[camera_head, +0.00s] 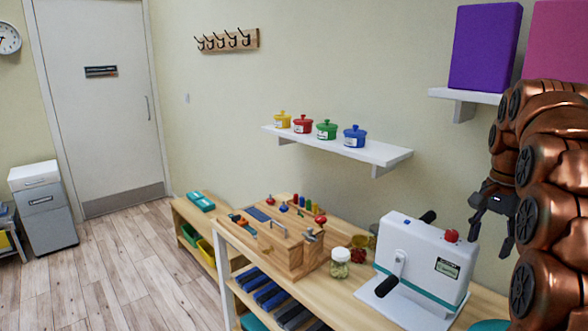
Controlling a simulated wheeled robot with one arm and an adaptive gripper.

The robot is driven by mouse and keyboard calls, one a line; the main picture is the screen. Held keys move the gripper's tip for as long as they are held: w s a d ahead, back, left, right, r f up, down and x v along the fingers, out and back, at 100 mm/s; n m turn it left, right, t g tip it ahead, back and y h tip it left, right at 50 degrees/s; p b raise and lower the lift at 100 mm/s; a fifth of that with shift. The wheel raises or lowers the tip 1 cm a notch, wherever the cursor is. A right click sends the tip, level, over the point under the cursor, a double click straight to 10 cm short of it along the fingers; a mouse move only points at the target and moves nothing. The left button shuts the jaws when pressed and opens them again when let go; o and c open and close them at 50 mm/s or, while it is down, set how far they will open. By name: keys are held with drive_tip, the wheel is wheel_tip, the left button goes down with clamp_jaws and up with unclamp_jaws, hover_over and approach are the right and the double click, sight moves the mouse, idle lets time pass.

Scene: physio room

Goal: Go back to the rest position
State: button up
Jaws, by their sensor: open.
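My gripper (492,233) hangs at the right of the head view, with its dark fingers pointing down and apart. It is open and nothing shows between the fingers. It is just right of and above the white hand-crank machine (425,252), in front of the pale wall. My copper-coloured arm fills the right edge and hides what lies behind it.
A wooden table (343,302) holds a wooden activity board (290,256), a lidded jar (340,263) and the machine. A wall shelf (388,153) carries several small coloured pots. A higher shelf (463,95) bears purple and pink blocks. Open floor (125,270) lies left.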

drive_tip(key=s+a+f+n, duration=0.25)
drive_tip(key=s+a, duration=0.35)
drive_tip(key=a, duration=0.3)
drive_tip(key=s+a+f+n, duration=0.3)
drive_tip(key=s+a+f, duration=0.1)
drive_tip(key=s, duration=0.4)
drive_tip(key=s+a+f+n+g, duration=0.1)
drive_tip(key=s+a+f+n, duration=0.2)
drive_tip(key=s, duration=0.6)
drive_tip(key=s+a+f+n, duration=0.3)
drive_tip(key=s+a+f, duration=0.3)
drive_tip(key=s, duration=0.3)
drive_tip(key=shift+a+n+g+p, duration=0.2)
drive_tip(key=shift+n+g+p, duration=0.15)
drive_tip(key=shift+g+p, duration=0.1)
